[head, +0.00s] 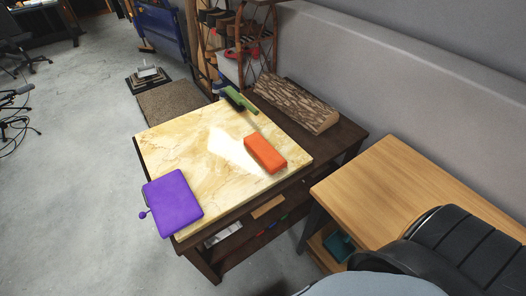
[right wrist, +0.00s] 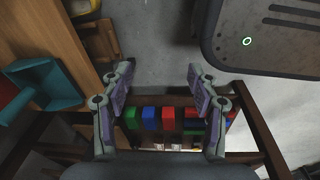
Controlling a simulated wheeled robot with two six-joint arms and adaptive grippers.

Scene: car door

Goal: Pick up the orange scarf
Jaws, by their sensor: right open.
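The orange scarf (head: 265,154) looks like a folded, thick rectangular block. It lies on the right part of a pale yellow marbled top (head: 185,150) on a dark wooden table. My right gripper (right wrist: 160,75) shows in the right wrist view, its two fingers spread apart with nothing between them. It is near the table's lower shelf, and the scarf does not show in that view. My left gripper is in neither view.
A purple case (head: 173,203) lies at the table's front left corner. Green and black items (head: 239,100) and a bark-covered log (head: 296,102) are at the back. A wooden desk (head: 385,190) stands at the right. Coloured blocks (right wrist: 168,118) sit on the lower shelf.

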